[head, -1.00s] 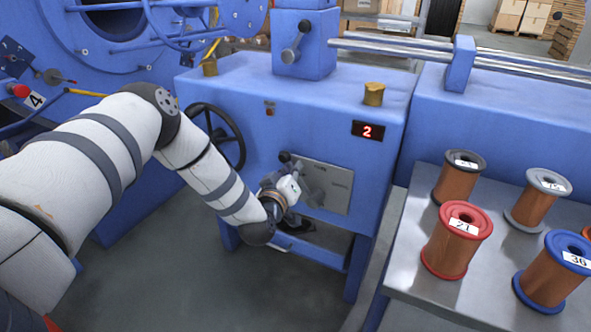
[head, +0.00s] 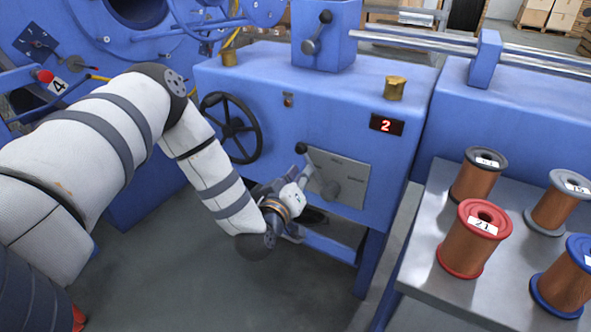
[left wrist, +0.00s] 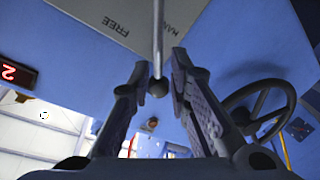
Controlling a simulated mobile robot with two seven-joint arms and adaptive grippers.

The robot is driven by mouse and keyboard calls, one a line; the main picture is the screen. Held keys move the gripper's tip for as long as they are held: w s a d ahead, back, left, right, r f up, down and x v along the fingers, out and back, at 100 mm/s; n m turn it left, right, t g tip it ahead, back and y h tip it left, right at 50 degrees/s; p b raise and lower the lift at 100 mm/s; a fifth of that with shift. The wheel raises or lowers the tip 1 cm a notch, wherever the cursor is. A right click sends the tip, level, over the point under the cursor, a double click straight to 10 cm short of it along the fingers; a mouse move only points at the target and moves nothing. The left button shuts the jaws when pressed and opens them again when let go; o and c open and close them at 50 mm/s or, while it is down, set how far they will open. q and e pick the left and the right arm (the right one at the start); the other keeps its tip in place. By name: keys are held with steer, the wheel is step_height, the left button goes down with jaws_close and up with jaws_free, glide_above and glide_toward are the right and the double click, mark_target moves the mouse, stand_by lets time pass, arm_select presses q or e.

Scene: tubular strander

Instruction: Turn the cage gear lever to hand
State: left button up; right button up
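The cage gear lever (head: 315,167) sits on a grey plate (head: 352,186) on the front of the blue machine housing. It points up and left from its hub, ending in a black knob. In the left wrist view the lever's rod and black knob (left wrist: 158,88) lie between the two fingers of my left gripper (left wrist: 160,68), with gaps on both sides. The plate (left wrist: 115,25) reads FREE and a partly hidden word starting HAN. In the head view my left gripper (head: 300,184) is just below the knob, partly covering the plate's left edge. My right gripper is out of view.
A black handwheel (head: 231,128) is left of the lever. A red display (head: 386,125) reads 2. Another lever (head: 317,33) is on the upper box. A metal table (head: 420,262) with several copper spools stands at right. Open floor lies below my arm.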

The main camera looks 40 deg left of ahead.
arm_select(q)
steer(key=v, duration=0.5)
steer(key=shift+s+d, duration=0.1)
steer(key=shift+s, duration=0.15)
steer(key=shift+f, duration=0.1)
